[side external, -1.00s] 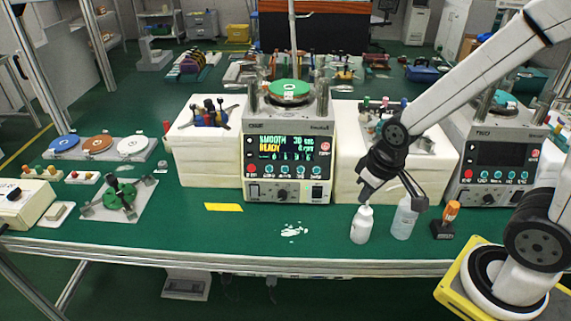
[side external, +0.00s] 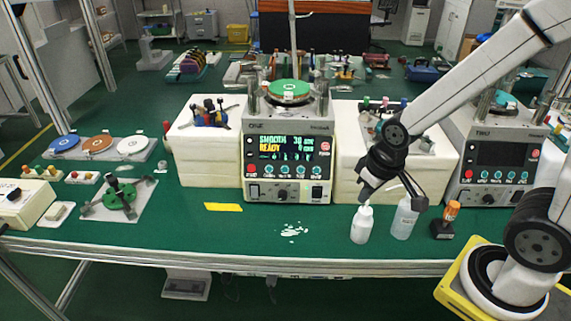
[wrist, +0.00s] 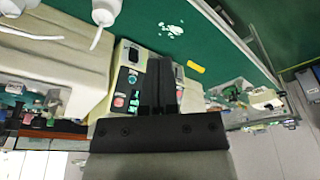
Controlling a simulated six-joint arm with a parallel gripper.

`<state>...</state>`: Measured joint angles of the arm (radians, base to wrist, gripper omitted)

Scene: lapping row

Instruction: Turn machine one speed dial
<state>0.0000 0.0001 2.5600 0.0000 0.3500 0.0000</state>
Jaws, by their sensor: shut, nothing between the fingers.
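Machine one (side external: 288,150) stands in the middle of the bench, with "ONE" on its front and a lit display (side external: 286,147) reading "SMOOTH 30" and "READY". A black round dial (side external: 282,194) sits low on its front panel, below a row of buttons; I cannot read its label. My gripper (side external: 366,196) hangs to the right of machine one, above the white bottles and apart from the panel. It is shut and empty. In the wrist view my gripper (wrist: 166,62) covers part of machine one's panel (wrist: 128,78), and the dial cannot be made out there.
A white bottle (side external: 361,226) and a clear bottle (side external: 404,220) stand below my gripper. An orange-topped piece (side external: 447,219) stands to their right. Machine two (side external: 494,160) is at the right. A yellow strip (side external: 223,207) and white flakes (side external: 292,231) lie before machine one; the bench there is otherwise clear.

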